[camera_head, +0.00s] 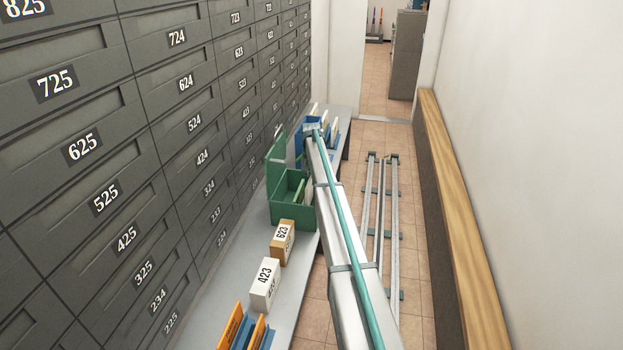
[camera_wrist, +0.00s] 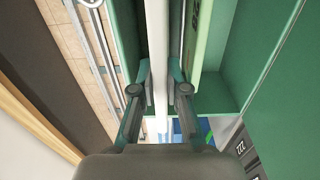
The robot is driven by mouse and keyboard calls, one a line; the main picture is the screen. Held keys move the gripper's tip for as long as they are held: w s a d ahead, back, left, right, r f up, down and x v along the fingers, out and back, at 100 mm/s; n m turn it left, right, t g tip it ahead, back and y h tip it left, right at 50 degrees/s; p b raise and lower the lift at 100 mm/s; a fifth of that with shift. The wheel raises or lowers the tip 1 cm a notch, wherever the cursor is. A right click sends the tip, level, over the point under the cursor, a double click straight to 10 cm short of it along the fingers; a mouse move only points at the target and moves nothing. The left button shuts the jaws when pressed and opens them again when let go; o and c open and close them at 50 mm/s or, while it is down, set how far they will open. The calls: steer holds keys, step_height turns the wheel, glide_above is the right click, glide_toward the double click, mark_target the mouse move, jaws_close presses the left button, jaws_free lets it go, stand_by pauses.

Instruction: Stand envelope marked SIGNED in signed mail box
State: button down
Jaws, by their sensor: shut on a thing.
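A green box (camera_head: 290,214) stands on the grey shelf beside the mailbox wall, with a raised green panel at its back. I take it to be the signed mail box, but no label is readable. In the wrist view my gripper (camera_wrist: 159,92) is shut on a thin white envelope (camera_wrist: 159,45), seen edge-on. Any SIGNED mark is hidden. The envelope is between green walls of the box (camera_wrist: 232,75), upright along the view; whether it touches the bottom cannot be told. A pale green item (camera_wrist: 202,45) stands just right of it. In the head view my arm hides the gripper.
Parcels marked 623 (camera_head: 282,243) and 423 (camera_head: 264,284) stand nearer on the shelf (camera_head: 230,310). Orange and blue holders (camera_head: 240,330) are at its near end. Blue holders stand behind the green box. The numbered mailboxes (camera_head: 110,205) line the left. A wooden ledge (camera_head: 455,200) runs right.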

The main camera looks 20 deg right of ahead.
mark_target(311, 192)
steer(key=shift+f+b, duration=0.65)
steer(key=shift+f, duration=2.85)
steer(key=c, duration=1.1)
jaws_free()
step_height(311, 192, up, 12)
steer(key=shift+r, duration=0.1)
